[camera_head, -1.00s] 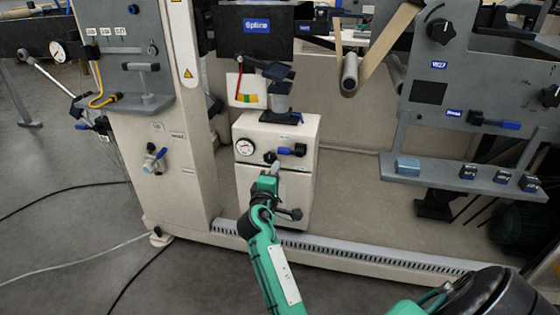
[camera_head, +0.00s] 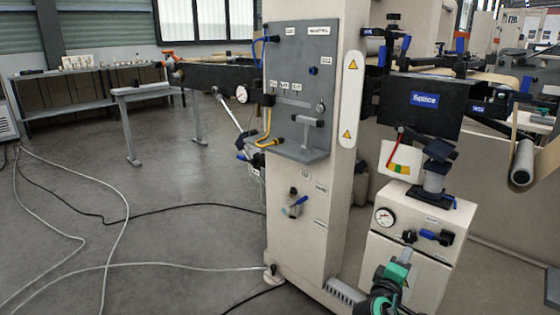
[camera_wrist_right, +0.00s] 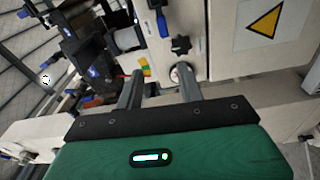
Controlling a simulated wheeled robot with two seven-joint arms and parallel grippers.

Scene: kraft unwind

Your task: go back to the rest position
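My right gripper (camera_head: 402,257) shows at the lower right of the head view, on its green arm. It is in front of the white cabinet (camera_head: 432,275), low and left of the blue-handled valve (camera_head: 437,237). In the right wrist view the two grey fingers of the gripper (camera_wrist_right: 160,88) stand apart with nothing between them. Whether the fingertips are close to the cabinet face is hard to tell. My left gripper is not in view.
A white machine column (camera_head: 330,215) with a grey panel (camera_head: 303,85) stands left of the cabinet. The black Splice unit (camera_head: 420,103) is above it. A grey workbench (camera_head: 90,85) is at the far left. Cables (camera_head: 120,215) cross the otherwise open floor at left.

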